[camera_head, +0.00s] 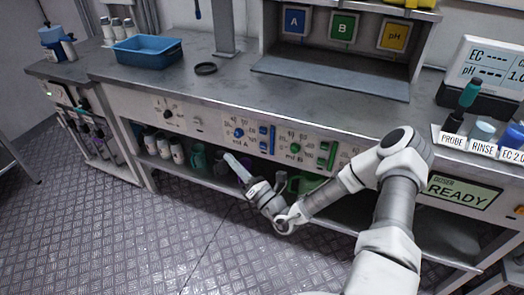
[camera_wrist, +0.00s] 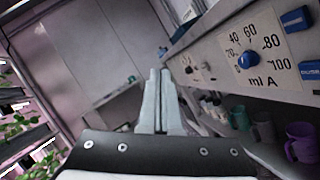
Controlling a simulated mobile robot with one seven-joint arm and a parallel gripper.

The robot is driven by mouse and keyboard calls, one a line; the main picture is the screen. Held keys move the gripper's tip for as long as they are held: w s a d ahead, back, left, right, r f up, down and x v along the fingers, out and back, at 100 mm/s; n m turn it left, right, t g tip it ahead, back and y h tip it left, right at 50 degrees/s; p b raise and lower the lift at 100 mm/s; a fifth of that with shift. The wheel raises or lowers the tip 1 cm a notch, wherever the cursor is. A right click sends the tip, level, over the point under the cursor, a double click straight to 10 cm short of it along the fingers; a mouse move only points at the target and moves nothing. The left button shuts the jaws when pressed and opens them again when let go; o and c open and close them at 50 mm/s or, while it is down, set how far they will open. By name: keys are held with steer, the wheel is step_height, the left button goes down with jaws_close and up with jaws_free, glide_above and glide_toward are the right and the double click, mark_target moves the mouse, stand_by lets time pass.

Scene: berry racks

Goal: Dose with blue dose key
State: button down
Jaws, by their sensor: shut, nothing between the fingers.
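The dosing panel (camera_head: 250,137) runs along the bench front. Its blue "ml A" dial (camera_head: 238,133) shows in the wrist view (camera_wrist: 248,61) with a scale around it. Blue keys sit to its right, an upper one (camera_wrist: 297,19) and a lower one (camera_wrist: 310,70); they also show in the head view (camera_head: 263,146). Their lettering is too small to read surely. My gripper (camera_head: 231,158) is shut and empty, in front of the panel just below the blue dial, pointing up and left. Its fingertips (camera_wrist: 160,74) are apart from the blue keys.
Green keys (camera_head: 325,154) and a green dial (camera_head: 295,149) lie right of the blue ones. A display (camera_head: 462,192) reads READY. Mugs and bottles stand on the shelf below, including a purple mug (camera_wrist: 300,143). A blue tray (camera_head: 147,51) stands on the bench.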

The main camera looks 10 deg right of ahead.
mark_target(263, 146)
steer(key=w+d+f+m+t+h+b, duration=0.1)
steer(key=w+d+f+m+h, duration=0.1)
steer(key=d+f+m+h, duration=0.3)
step_height(263, 146, down, 4)
steer(key=m+h, duration=0.3)
steer(key=m, duration=0.1)
steer(key=shift+d+t+h, duration=0.25)
steer(key=shift+t+h, duration=0.15)
steer(key=shift+w+r, duration=0.1)
steer(key=w+d+b, duration=0.3)
steer(key=w+d, duration=0.2)
steer(key=w, duration=0.2)
steer(key=shift+d+r, duration=0.1)
stand_by(1.4)
steer(key=shift+w+d, duration=0.2)
steer(key=shift+w, duration=0.1)
